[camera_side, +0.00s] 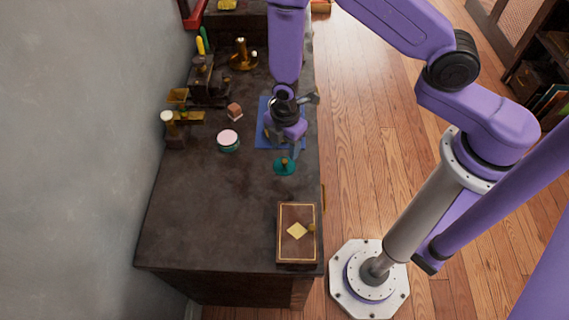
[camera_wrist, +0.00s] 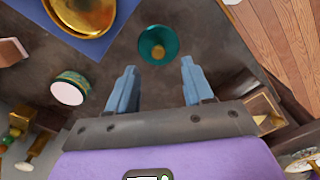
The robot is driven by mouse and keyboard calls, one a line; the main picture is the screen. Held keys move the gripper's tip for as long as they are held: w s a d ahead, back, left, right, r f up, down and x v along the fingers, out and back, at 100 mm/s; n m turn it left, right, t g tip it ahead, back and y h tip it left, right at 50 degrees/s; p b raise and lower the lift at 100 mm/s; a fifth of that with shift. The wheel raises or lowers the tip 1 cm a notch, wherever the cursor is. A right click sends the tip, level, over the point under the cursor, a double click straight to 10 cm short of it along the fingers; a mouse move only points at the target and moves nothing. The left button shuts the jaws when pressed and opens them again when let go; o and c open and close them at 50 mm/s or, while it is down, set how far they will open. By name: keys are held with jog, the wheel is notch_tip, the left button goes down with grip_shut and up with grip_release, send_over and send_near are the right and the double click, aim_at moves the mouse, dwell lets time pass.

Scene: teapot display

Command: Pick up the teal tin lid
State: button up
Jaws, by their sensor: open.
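The teal tin lid (camera_side: 284,167) is a round disc with a brass knob. It lies on the dark counter, in front of the blue mat in the side view. In the wrist view the lid (camera_wrist: 158,45) is at the top centre, ahead of the fingertips and roughly in line with the gap between them. My gripper (camera_wrist: 155,75) is open, with two blue-grey fingers apart and nothing between them. In the side view my gripper (camera_side: 295,147) hangs just behind the lid, over the front part of the mat. The lid is apart from the fingers.
The blue mat (camera_side: 264,139) lies partly under my arm; a brass vessel (camera_wrist: 84,14) shows on it in the wrist view. A round pink-topped tin (camera_side: 228,139) stands left. A brown box (camera_side: 297,232) lies at the counter's front right. The front left counter is clear.

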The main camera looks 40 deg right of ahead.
aim_at(285, 160)
jog(key=shift+w+f, duration=0.1)
jog(key=shift+f, duration=2.65)
grip_shut()
